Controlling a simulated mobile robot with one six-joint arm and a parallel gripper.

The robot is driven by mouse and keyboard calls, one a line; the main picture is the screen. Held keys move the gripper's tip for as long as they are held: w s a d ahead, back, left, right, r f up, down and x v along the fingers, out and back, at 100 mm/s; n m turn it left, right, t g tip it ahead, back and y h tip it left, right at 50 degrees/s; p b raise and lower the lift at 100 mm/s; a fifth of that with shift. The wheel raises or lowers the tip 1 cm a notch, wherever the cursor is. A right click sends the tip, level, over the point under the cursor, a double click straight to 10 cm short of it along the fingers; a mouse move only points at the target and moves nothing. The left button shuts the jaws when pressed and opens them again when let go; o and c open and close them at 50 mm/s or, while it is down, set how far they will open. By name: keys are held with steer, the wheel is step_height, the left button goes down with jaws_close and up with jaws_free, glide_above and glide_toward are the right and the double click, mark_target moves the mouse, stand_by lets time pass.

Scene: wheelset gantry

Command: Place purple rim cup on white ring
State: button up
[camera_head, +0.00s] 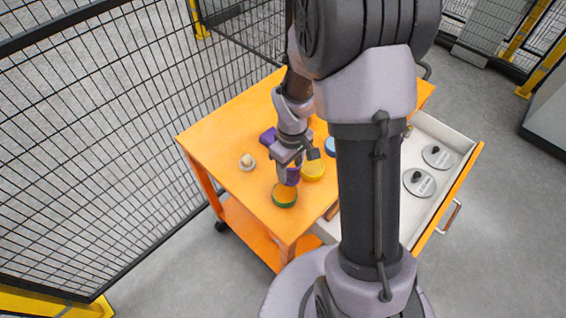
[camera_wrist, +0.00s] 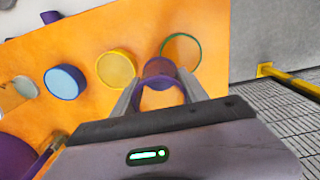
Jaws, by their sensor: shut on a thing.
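My gripper (camera_head: 287,168) is shut on the purple rim cup (camera_head: 293,177), just above or at the tabletop; I cannot tell if the cup touches it. In the wrist view the cup (camera_wrist: 158,68) sits between the two fingers (camera_wrist: 158,92), with orange showing inside its purple rim. A small whitish ring-like piece (camera_head: 247,162) with a pale knob stands on the table, left of my gripper in the head view.
Close to the held cup stand a green-rimmed cup (camera_head: 284,196), a yellow cup (camera_head: 313,169) and a blue cup (camera_head: 330,147). A purple object (camera_head: 268,136) lies behind my gripper. The orange table's (camera_head: 222,128) left part is clear. An open drawer (camera_head: 424,205) holds grey discs.

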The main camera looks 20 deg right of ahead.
steer(key=w, duration=0.1)
steer(key=w+a, duration=0.1)
steer(key=w, duration=0.2)
steer(key=shift+w+a+f+b, duration=0.1)
steer(key=shift+a+f+b, duration=0.1)
steer(key=shift+a+b, duration=0.15)
steer(key=shift+w+a+f+b, duration=0.15)
steer(key=shift+f+b, duration=0.3)
steer(key=shift+f, duration=0.45)
steer(key=shift+w+a+f+b, duration=0.1)
steer(key=shift+w+f+b, duration=0.25)
steer(key=shift+f, duration=0.5)
steer(key=shift+s, duration=0.15)
steer(key=shift+f, duration=0.2)
steer(key=o, duration=1.4)
steer(key=shift+c, duration=0.2)
steer(key=shift+r, duration=0.1)
